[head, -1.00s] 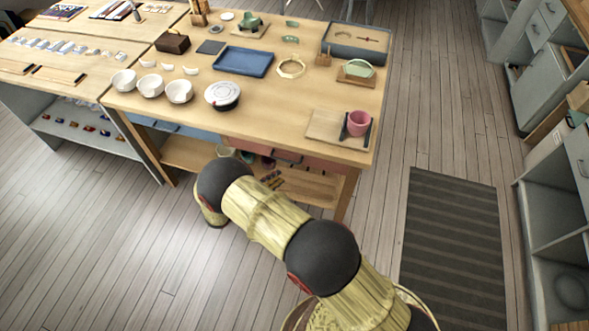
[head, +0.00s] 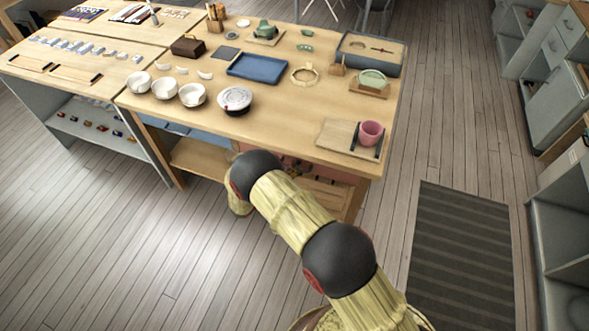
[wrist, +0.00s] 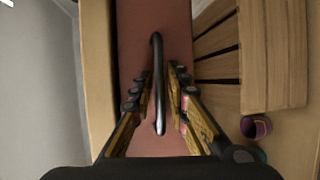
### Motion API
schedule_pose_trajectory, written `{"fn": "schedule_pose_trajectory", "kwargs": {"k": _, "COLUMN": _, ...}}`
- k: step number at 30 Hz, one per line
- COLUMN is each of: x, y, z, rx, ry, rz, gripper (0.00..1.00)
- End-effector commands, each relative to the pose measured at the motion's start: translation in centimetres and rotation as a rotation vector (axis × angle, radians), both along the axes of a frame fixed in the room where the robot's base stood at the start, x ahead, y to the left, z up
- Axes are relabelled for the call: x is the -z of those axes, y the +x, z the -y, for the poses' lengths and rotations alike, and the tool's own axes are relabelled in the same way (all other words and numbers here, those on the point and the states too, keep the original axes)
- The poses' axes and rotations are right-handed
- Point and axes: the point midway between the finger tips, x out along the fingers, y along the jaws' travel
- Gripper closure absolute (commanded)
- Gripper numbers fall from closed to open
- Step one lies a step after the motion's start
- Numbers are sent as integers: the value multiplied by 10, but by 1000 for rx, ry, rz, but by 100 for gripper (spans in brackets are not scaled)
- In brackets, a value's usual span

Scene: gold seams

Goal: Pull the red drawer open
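The red drawer (head: 335,172) is under the front edge of the wooden workbench, partly hidden behind my arm in the head view. In the wrist view its red front (wrist: 140,25) fills the middle, with a dark bar handle (wrist: 157,60) running lengthwise down the picture. My gripper (wrist: 162,75) is open, with one finger on each side of the handle. Narrow gaps seem to show between the handle and the fingers. I cannot tell whether either finger touches it. My gripper is hidden in the head view. The drawer looks shut.
The workbench (head: 285,110) carries white bowls (head: 192,95), a blue tray (head: 257,65) and a pink cup (head: 370,132) near its right corner. A blue drawer (head: 205,137) is left of the red one. A striped mat (head: 460,250) lies on open floor at right.

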Motion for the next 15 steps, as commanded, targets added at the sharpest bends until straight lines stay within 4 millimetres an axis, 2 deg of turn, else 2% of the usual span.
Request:
{"fn": "schedule_pose_trajectory", "kwargs": {"k": 8, "x": 0, "y": 1, "z": 1, "rx": 0, "ry": -1, "rz": -1, "gripper": 84}}
{"fn": "schedule_pose_trajectory", "kwargs": {"k": 15, "x": 0, "y": 1, "z": 1, "rx": 0, "ry": -1, "rz": -1, "gripper": 98}}
